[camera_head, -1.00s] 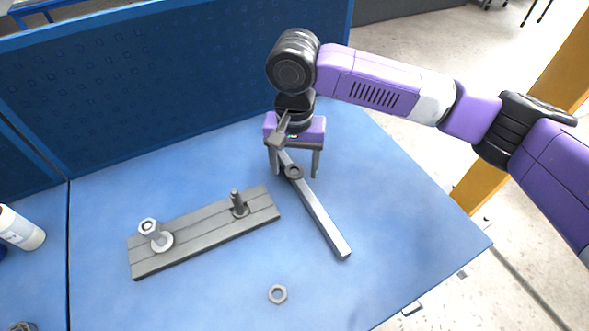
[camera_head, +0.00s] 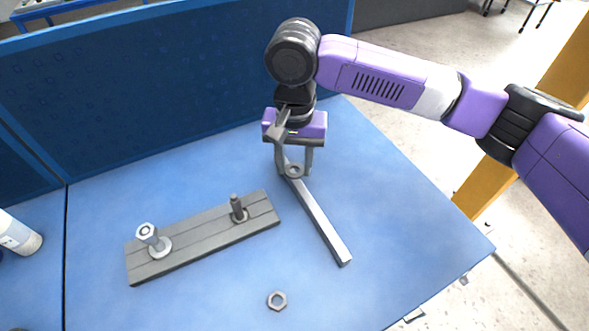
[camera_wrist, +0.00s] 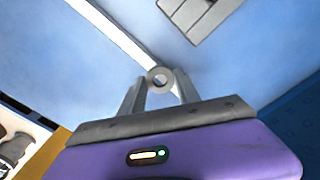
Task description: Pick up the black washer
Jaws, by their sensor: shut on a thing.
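The black washer (camera_head: 294,171) is a small dark ring at the far end of the grey bar, between my fingertips. My gripper (camera_head: 294,168) points down and is shut on it. In the wrist view the washer (camera_wrist: 160,79) shows as a grey ring with its hole visible, a finger of my gripper (camera_wrist: 160,85) on each side. I cannot tell whether the washer still touches the bar beneath it.
A long grey bar (camera_head: 322,226) lies on the blue table (camera_head: 400,220). A grey grooved plate (camera_head: 203,237) carries a bolt with a silver head (camera_head: 147,233) and a dark upright stud (camera_head: 236,206). A hex nut (camera_head: 277,300) lies near the front. A white bottle (camera_head: 18,235) is at far left.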

